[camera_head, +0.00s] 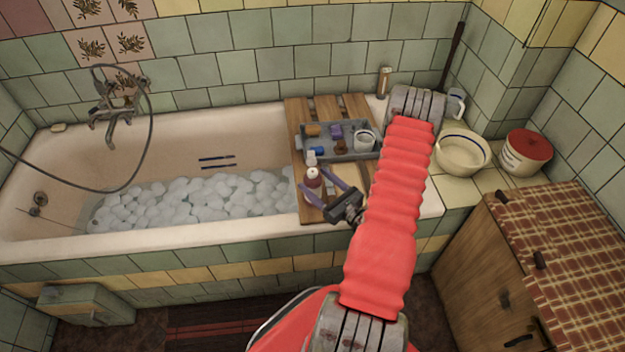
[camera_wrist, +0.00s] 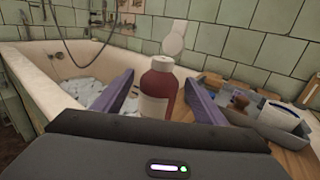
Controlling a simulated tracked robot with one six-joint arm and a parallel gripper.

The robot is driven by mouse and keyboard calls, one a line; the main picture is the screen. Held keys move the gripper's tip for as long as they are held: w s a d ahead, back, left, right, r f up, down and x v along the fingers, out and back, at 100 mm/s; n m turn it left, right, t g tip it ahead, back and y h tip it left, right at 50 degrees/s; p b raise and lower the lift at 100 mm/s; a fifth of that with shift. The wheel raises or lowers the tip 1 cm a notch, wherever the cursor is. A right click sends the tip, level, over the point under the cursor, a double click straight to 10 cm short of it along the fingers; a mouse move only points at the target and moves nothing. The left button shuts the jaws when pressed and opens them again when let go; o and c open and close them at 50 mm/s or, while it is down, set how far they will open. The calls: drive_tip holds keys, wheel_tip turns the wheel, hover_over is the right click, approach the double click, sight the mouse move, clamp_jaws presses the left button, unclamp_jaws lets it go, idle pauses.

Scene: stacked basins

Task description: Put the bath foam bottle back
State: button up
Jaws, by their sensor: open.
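The bath foam bottle (camera_head: 313,183) is dark red with a pale label and white cap. It stands upright on the wooden board (camera_head: 306,217) across the tub, near the board's front left edge. My gripper (camera_head: 324,183) is open, with its purple fingers spread on either side of the bottle. In the wrist view the bottle (camera_wrist: 157,92) stands between the two open fingers, with a visible gap on each side. The bottle's lower part is hidden behind my gripper in the wrist view.
A grey tray (camera_head: 352,155) with a white mug and small items sits on the board behind the bottle. The bathtub (camera_head: 150,125) holds white foam. A brown bottle (camera_head: 384,82) stands on the back rim.

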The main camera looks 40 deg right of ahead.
drive_tip(key=s, duration=1)
drive_tip(key=shift+s+a, duration=0.1)
idle(0.6)
drive_tip(key=w+a+r+n+g+y, duration=0.35)
drive_tip(key=a+r+n+y, duration=0.3)
drive_tip(key=a, duration=0.25)
drive_tip(key=w+a+r+n+g+y, duration=0.35)
drive_tip(key=a+r+n+y, duration=0.25)
drive_tip(key=a+r+n, duration=0.2)
drive_tip(key=s+a+r+n+g+h, duration=0.3)
drive_tip(key=s+a+r+n+g, duration=0.2)
drive_tip(key=a+n, duration=0.2)
drive_tip(key=s+a+r+n+g+h, duration=0.3)
drive_tip(key=s+a+r+n+g, duration=0.15)
drive_tip(key=a+n, duration=0.3)
wheel_tip(320, 180, up, 11)
drive_tip(key=s+n+t+h, duration=0.2)
drive_tip(key=n+t+h, duration=0.2)
drive_tip(key=n+h, duration=0.2)
drive_tip(key=shift+a+n, duration=0.25)
drive_tip(key=shift+n, duration=0.35)
